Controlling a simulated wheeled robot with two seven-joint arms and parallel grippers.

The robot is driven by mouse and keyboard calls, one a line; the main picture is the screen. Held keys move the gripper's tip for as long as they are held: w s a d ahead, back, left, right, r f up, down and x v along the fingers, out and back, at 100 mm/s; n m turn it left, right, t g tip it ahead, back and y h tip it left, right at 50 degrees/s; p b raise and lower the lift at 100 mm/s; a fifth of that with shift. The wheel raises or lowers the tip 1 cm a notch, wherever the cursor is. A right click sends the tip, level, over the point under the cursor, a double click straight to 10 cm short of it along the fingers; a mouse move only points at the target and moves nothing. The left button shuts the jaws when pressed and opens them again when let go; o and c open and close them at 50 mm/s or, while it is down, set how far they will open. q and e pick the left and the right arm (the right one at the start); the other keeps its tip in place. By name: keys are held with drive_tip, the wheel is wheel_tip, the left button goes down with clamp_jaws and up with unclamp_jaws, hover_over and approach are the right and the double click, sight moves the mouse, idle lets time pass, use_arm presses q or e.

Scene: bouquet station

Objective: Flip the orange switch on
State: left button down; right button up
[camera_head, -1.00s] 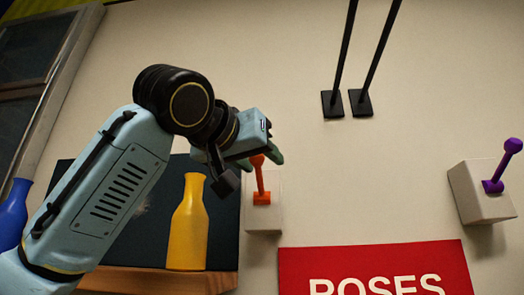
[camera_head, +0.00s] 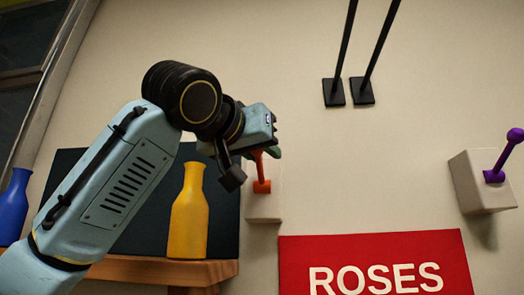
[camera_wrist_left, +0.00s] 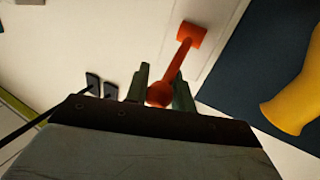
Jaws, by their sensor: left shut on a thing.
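The orange switch (camera_head: 261,186) is a lever with a ball end on a pale box (camera_head: 264,207) on the wall. Its lever points up in the head view, and its ball end is hidden by my left gripper. My left gripper (camera_head: 266,151) is at the top of the lever. In the left wrist view the orange switch (camera_wrist_left: 184,55) runs down to its ball end, which sits between the two fingers of my left gripper (camera_wrist_left: 162,90). The gripper is shut on the ball end. My right gripper is not in view.
A purple switch (camera_head: 505,160) on a pale box is at the right. A yellow bottle (camera_head: 189,215) and a blue bottle (camera_head: 13,205) stand at the left by a dark panel (camera_head: 225,200). A red ROSES sign (camera_head: 375,255) is below. Bare wall lies between the switches.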

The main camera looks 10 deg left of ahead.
sight(261, 175)
use_arm(q)
drive_tip(key=shift+f, duration=0.1)
drive_tip(key=f+t+b, duration=0.1)
drive_tip(key=b, duration=0.2)
drive_tip(key=f+m+t+h+b, duration=0.1)
drive_tip(key=b, duration=0.1)
drive_tip(key=s+f+m+t+h+b, duration=0.1)
drive_tip(key=b, duration=0.2)
drive_tip(key=shift+d+f+t+b, duration=0.1)
drive_tip(key=shift+f+t+b, duration=0.15)
drive_tip(key=shift+t+b, duration=0.05)
drive_tip(key=shift+s+f+m+t+h+b, duration=0.15)
drive_tip(key=shift+f+m+t+h+b, duration=0.35)
drive_tip(key=shift+b, duration=0.5)
drive_tip(key=shift+f, duration=0.15)
drive_tip(key=c, duration=1.6)
unclamp_jaws()
drive_tip(key=o, duration=0.4)
